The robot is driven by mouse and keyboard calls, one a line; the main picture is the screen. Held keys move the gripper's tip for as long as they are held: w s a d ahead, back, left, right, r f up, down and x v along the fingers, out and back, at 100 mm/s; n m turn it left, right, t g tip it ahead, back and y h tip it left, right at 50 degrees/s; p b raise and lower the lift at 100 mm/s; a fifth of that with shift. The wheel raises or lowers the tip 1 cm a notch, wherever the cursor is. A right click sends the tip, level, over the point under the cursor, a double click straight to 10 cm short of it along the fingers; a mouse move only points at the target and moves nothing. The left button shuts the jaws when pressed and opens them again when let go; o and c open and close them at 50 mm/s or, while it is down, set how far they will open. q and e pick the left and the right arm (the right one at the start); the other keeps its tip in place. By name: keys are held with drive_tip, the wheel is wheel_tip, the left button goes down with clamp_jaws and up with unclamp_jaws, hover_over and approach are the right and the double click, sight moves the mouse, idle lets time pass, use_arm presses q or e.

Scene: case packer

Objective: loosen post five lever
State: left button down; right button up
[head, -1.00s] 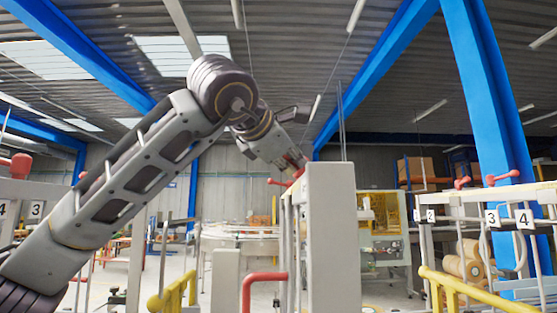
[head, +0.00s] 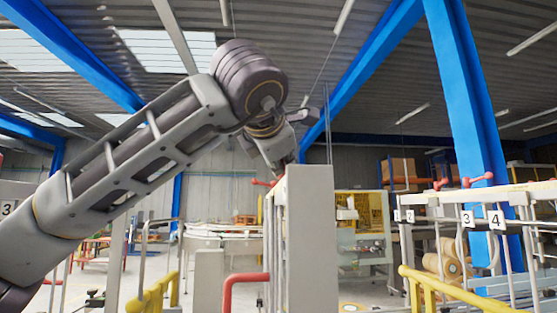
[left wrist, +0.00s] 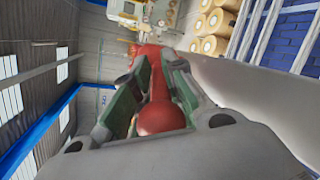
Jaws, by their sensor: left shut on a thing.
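A red lever with a ball knob (left wrist: 160,119) lies between the green-padded fingers of my left gripper (left wrist: 155,95) in the left wrist view. The fingers are shut on it. In the head view my left gripper (head: 284,168) reaches down behind the top of a broad grey post (head: 311,225). A red lever end (head: 262,183) shows just left of it at the top of the rail. The fingertips are mostly hidden there by the post and wrist. No number for this post is readable. My right gripper is not in view.
A rail at the right carries number plates, including 3 (head: 467,218) and 4 (head: 496,219), with red levers (head: 478,179) on top. Yellow guard rails (head: 455,292) and a red bent pipe (head: 240,283) stand in front. Rolls (head: 452,262) lie behind the right rail.

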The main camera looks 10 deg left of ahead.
use_arm(q)
drive_tip(key=shift+f, duration=0.15)
drive_tip(key=c, duration=1.4)
unclamp_jaws()
drive_tip(key=shift+s, duration=0.1)
drive_tip(key=v, duration=1.2)
